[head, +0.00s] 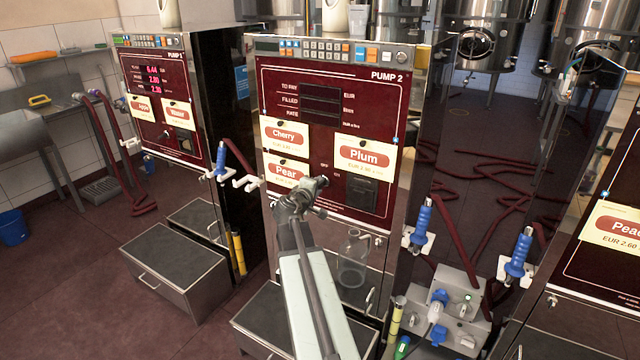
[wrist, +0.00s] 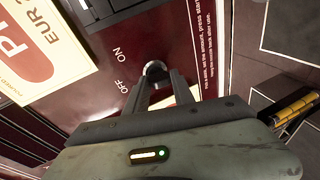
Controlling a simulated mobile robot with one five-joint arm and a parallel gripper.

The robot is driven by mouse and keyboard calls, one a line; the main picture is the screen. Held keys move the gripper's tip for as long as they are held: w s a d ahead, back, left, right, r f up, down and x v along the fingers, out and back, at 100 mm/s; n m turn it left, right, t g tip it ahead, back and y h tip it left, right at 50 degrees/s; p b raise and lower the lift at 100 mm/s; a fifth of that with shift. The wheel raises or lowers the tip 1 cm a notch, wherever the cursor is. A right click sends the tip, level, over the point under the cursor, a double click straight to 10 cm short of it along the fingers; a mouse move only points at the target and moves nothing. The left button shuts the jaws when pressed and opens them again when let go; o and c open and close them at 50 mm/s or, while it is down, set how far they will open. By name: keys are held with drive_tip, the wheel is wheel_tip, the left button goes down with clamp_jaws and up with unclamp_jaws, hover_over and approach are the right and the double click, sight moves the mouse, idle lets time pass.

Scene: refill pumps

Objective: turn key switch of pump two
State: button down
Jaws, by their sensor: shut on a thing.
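Pump 2 (head: 345,80) is a dark red cabinet front in the middle of the head view, with dark, blank displays (head: 321,99). My gripper (head: 318,184) reaches its lower middle panel, below the Plum card (head: 364,158) and right of the Pear card (head: 285,172). In the wrist view my gripper (wrist: 157,78) is shut on the key switch (wrist: 155,68), a small round metal piece between the fingertips. The words OFF and ON are printed beside it. The fingers hide part of the switch, and I cannot tell its turned position.
Pump 1 (head: 155,90), with lit red digits, stands to the left. A blue nozzle (head: 421,219) hangs at pump 2's right side. A glass jug (head: 353,260) stands below the panel. A grey socket box (head: 450,305) is low on the right.

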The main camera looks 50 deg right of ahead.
drive_tip(key=shift+w+a+n, duration=0.15)
drive_tip(key=shift+w+n, duration=0.15)
drive_tip(key=shift+n, duration=0.2)
drive_tip(key=c, duration=1.1)
unclamp_jaws()
drive_tip(key=shift+s, duration=0.1)
drive_tip(key=shift+g, duration=0.3)
drive_tip(key=p+v, duration=0.2)
drive_tip(key=v, duration=0.5)
drive_tip(key=shift+s+a, duration=0.2)
drive_tip(key=shift+a, duration=0.15)
